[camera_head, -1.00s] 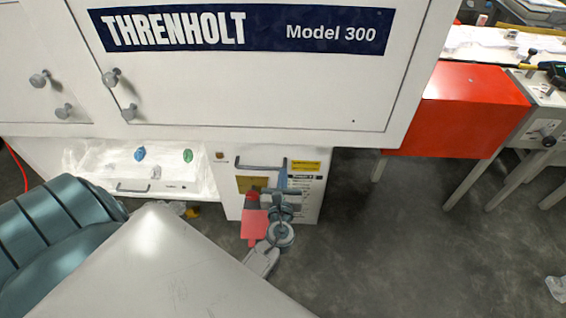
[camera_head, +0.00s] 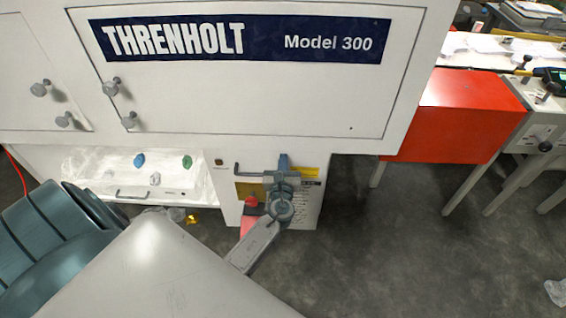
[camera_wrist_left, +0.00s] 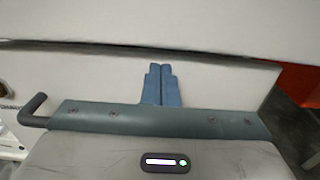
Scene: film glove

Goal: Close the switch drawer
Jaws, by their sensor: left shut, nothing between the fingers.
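The drawer with a grey bar handle (camera_head: 250,166) is in the lower cabinet, under the large white upper door. Its pale front (camera_head: 227,190) carries a yellow label, a red switch knob (camera_head: 251,202) and a red tag. I cannot tell how far it stands open. My left gripper (camera_head: 283,160) is shut and empty, in front of the drawer face and right of the handle. In the left wrist view its blue fingers (camera_wrist_left: 161,84) are together, pointing at a pale surface, with the handle (camera_wrist_left: 34,108) to the left. Contact cannot be told. My arm hides part of the drawer front.
A white panel with blue and green knobs (camera_head: 139,160) and a low handle is to the left. The white upper door (camera_head: 240,90) hangs above the drawer. A red box (camera_head: 465,115) on legs stands right. The floor (camera_head: 390,240) between is clear.

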